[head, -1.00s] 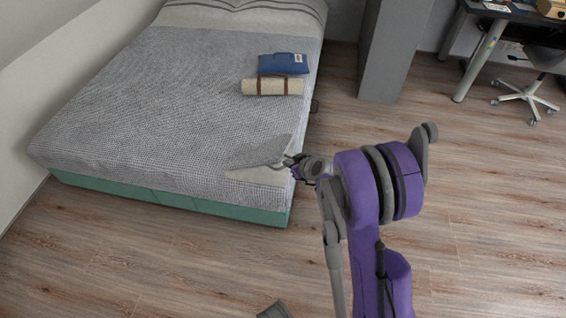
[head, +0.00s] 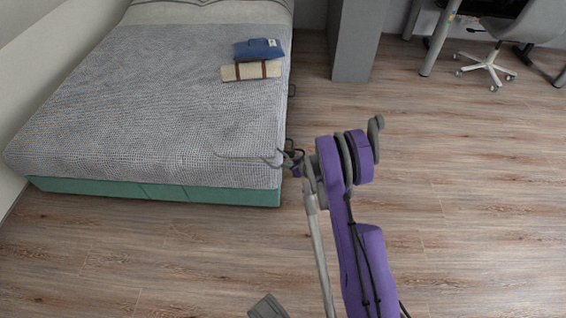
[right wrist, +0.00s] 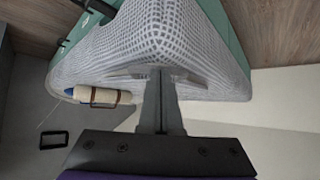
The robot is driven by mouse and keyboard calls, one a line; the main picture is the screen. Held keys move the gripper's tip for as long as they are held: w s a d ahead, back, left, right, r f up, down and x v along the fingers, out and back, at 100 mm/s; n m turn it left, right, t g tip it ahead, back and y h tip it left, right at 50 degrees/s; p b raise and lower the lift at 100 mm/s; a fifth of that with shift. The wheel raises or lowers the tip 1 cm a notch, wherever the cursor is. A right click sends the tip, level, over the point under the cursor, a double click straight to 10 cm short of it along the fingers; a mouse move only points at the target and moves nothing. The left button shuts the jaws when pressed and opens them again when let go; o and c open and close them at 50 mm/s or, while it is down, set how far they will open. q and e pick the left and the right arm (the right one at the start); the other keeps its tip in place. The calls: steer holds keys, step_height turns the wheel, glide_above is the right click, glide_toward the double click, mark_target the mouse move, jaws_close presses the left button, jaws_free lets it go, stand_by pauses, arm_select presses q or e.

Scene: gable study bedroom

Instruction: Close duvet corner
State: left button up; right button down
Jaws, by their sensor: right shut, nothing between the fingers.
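The grey checked duvet (head: 150,105) covers the bed in the head view. Its near right corner now lies over the mattress edge, with only a thin pale edge line showing by the gripper. My right gripper (head: 277,160) is at this corner, shut and empty. In the right wrist view the shut fingers (right wrist: 158,85) point at the checked duvet corner (right wrist: 156,40), with thin pale flaps on both sides of them. Whether they touch the cloth I cannot tell.
A blue folded item (head: 258,48) and a cream roll with brown straps (head: 250,70) lie on the duvet's right side. The green bed base (head: 150,192) shows below. A grey panel (head: 357,40) and a chair (head: 490,65) stand at right. The wooden floor (head: 450,200) is clear.

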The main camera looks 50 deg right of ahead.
arm_select(q)
steer(key=shift+s+a+f, duration=0.15)
steer(key=shift+s+a, duration=0.05)
steer(key=shift+a, duration=0.2)
arm_select(e)
step_height(320, 180, down, 4)
steer(key=shift+f, duration=0.2)
